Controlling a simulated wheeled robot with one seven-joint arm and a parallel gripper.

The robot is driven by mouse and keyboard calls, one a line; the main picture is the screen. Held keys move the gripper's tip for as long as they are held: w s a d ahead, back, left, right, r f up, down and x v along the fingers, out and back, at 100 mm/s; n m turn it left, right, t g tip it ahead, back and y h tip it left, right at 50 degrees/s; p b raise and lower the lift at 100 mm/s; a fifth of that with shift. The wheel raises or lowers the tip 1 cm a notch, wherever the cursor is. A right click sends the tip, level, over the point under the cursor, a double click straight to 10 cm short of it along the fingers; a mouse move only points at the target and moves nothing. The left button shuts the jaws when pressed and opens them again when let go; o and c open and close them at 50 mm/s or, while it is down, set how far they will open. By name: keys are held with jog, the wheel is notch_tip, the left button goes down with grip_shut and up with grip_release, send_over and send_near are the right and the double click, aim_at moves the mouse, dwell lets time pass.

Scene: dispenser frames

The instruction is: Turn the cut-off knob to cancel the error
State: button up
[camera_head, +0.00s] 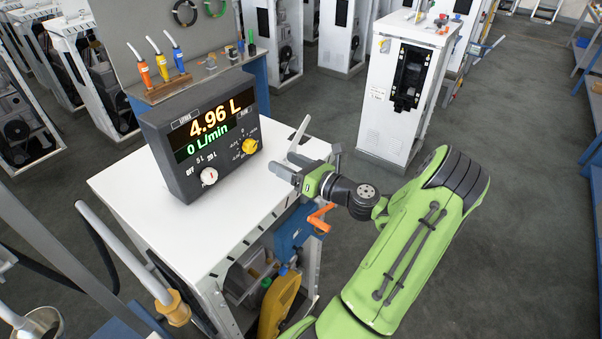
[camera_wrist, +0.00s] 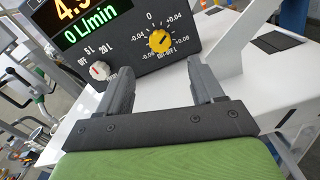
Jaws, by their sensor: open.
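The yellow cut-off knob (camera_head: 250,146) sits at the right of the dark display panel (camera_head: 168,172). In the wrist view, the knob (camera_wrist: 160,41) has a scale from -0.08 to +0.08 around it. Its exact pointer setting is too small to tell. The panel reads 4.96 L in orange and 0 L/min in green. My gripper (camera_head: 281,166) is to the right of the panel, apart from the knob. In the wrist view, my gripper (camera_wrist: 158,76) is open and empty, and the yellow knob shows beyond and between its fingers.
A white knob (camera_head: 208,176) marked OFF, 5 L and 20 L is left of the cut-off knob. A white post (camera_wrist: 223,50) rises close to the right finger. The white cabinet top (camera_head: 225,222) is clear in front.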

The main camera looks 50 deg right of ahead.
jog(key=s, duration=0.4)
jog(key=shift+s, duration=0.4)
